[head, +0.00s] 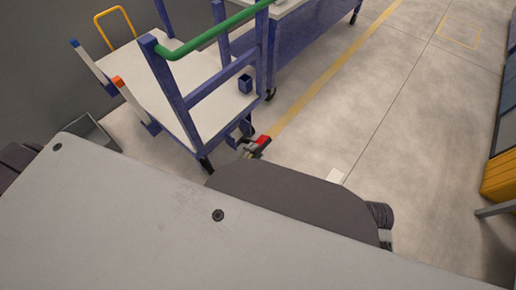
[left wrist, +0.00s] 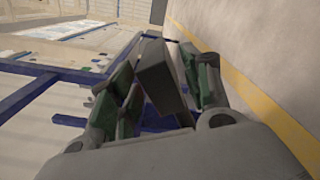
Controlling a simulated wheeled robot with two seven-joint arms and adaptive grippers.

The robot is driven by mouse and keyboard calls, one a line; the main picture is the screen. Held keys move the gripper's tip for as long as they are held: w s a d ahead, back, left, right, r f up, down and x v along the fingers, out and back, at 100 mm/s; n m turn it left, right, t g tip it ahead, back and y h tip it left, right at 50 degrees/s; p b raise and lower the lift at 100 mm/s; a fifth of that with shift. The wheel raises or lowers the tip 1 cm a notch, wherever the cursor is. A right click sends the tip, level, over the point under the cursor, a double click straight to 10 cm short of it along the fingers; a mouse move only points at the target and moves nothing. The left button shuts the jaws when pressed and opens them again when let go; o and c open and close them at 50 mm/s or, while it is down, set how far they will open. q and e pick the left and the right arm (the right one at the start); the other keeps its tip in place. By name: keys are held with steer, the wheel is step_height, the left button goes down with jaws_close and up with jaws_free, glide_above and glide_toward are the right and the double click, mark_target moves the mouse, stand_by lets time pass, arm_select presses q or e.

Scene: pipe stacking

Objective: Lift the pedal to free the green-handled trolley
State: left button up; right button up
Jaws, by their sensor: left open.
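The trolley with the green handle (head: 215,35) has a blue frame and a white deck (head: 190,75), and stands on the floor at the upper middle left of the head view. A small red pedal (head: 263,140) shows low at its near right corner. My left gripper (head: 247,148) is close beside the pedal, small and partly hidden by my own body. In the left wrist view my left gripper (left wrist: 163,85) is open, and a dark grey block (left wrist: 160,72) lies between its green-padded fingers. I cannot tell if they touch it. My right gripper is not in view.
Blue frame bars (left wrist: 35,95) run close to the left fingers. A second blue trolley or bench (head: 300,40) stands behind the green handle. A yellow floor line (head: 330,70) passes on the right, with clear floor beyond. A yellow item (head: 500,178) stands at the right edge.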

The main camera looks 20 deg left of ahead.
arm_select(q)
steer(key=v, duration=0.6)
steer(key=shift+s, duration=0.4)
steer(key=shift+a, duration=0.1)
steer(key=shift+s, duration=0.1)
